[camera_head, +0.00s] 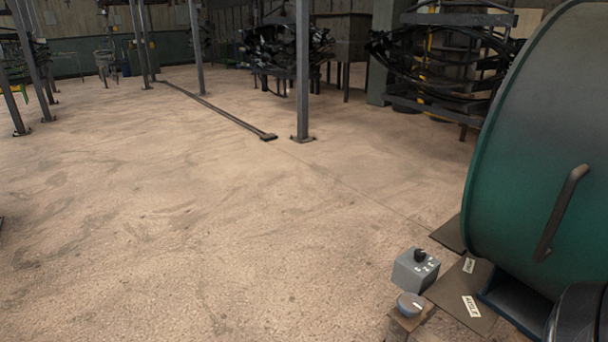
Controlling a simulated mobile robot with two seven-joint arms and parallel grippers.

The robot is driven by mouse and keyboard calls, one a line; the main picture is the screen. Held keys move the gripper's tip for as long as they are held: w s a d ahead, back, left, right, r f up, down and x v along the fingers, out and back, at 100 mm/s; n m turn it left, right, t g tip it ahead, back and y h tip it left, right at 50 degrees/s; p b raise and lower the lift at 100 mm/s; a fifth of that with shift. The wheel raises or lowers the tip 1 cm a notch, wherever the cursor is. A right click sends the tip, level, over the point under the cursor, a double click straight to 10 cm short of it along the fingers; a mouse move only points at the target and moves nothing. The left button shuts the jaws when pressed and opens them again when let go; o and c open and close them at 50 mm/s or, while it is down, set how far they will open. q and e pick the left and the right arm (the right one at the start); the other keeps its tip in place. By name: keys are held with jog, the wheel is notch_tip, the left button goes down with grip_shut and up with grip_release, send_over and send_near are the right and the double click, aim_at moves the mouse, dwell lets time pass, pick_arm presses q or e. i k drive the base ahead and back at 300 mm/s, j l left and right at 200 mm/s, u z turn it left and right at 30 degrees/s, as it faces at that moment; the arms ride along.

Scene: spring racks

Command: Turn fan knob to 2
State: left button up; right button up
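A small grey control box (415,271) stands at the lower right, with a black knob (420,255) on its top and small white marks beside the knob. The marks are too small to read, so I cannot tell the knob's setting. Just in front of the box is a round grey dial (410,305) with a short white line, on a brown block (408,322). I cannot tell which of the two is the fan knob. A large dark green drum-shaped housing (535,150) with a bent grey handle (562,212) fills the right side. Neither of my grippers is in view.
Brown plates with white labels (471,307) lie between the box and the drum; one label seems to read AISLE. A dark rounded part fills the bottom right corner. Open floor (200,230) spreads left. Grey posts (302,70) and loaded spring racks (288,48) stand behind.

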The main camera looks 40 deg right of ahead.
aim_at(419, 256)
jog(key=i+z, duration=0.1)
jog(key=i, duration=0.6)
jog(key=i+j+z, duration=0.1)
jog(key=i, duration=0.6)
jog(key=i+z, duration=0.5)
jog(key=i+j+z, duration=0.1)
jog(key=i+z, duration=0.6)
jog(key=z, duration=0.25)
jog(key=i+z, duration=0.2)
jog(key=z, duration=0.25)
jog(key=i+j+z, duration=0.15)
jog(key=z, duration=0.3)
jog(key=i+z, duration=0.25)
jog(key=z, duration=0.15)
jog(key=i+j+z, duration=0.2)
jog(key=z, duration=0.2)
jog(key=i+j+z, duration=0.25)
jog(key=z, duration=0.15)
